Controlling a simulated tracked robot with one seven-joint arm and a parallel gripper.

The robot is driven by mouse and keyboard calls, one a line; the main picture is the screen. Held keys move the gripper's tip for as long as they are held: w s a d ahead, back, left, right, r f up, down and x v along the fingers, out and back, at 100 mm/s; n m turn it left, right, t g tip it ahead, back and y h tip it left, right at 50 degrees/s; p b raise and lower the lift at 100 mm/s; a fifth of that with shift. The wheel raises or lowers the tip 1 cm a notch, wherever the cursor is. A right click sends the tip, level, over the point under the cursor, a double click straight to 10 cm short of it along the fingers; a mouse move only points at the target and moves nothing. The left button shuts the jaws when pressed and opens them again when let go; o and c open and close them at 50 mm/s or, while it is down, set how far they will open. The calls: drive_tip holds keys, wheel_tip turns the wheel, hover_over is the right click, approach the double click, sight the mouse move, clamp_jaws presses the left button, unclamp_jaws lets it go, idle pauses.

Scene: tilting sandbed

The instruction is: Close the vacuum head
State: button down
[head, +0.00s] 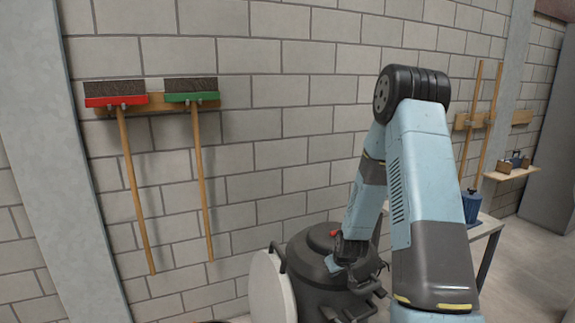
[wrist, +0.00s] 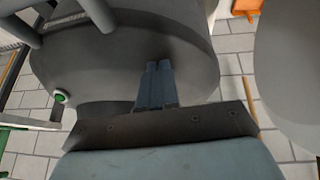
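The vacuum (head: 312,262) is a dark grey, rounded machine standing by the block wall, at the lower middle of the head view. Contact cannot be told.
Grey tubes (wrist: 75,20) and a green round button (wrist: 60,96) show in the wrist view. Two brooms (head: 130,180) hang on the wall at left. A table (head: 485,232) with a blue container (head: 471,206) stands at right. Tiled floor shows around the vacuum.

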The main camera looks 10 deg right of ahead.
drive_tip(key=shift+s+f, duration=0.4)
drive_tip(key=shift+f, duration=0.1)
drive_tip(key=shift+r, duration=0.1)
drive_tip(key=s+r, duration=0.7)
drive_tip(key=s, duration=0.2)
drive_tip(key=shift+s+d+r, duration=0.25)
drive_tip(key=shift+s+r, duration=0.1)
drive_tip(key=shift+r, duration=0.05)
drive_tip(key=s+a+r+m+h, duration=0.1)
drive_tip(key=s+a+r, duration=0.15)
drive_tip(key=r, duration=0.75)
drive_tip(key=s+a+r+h, duration=0.1)
drive_tip(key=s+a+r, duration=0.15)
drive_tip(key=r, duration=0.75)
drive_tip(key=s+a+r+m+y, duration=0.1)
drive_tip(key=s+a+r, duration=0.3)
drive_tip(key=s+r, duration=0.9)
drive_tip(key=s, duration=0.3)
drive_tip(key=shift+s+m+y, duration=0.2)
drive_tip(key=shift+m+y, duration=0.1)
drive_tip(key=shift+y, duration=0.1)
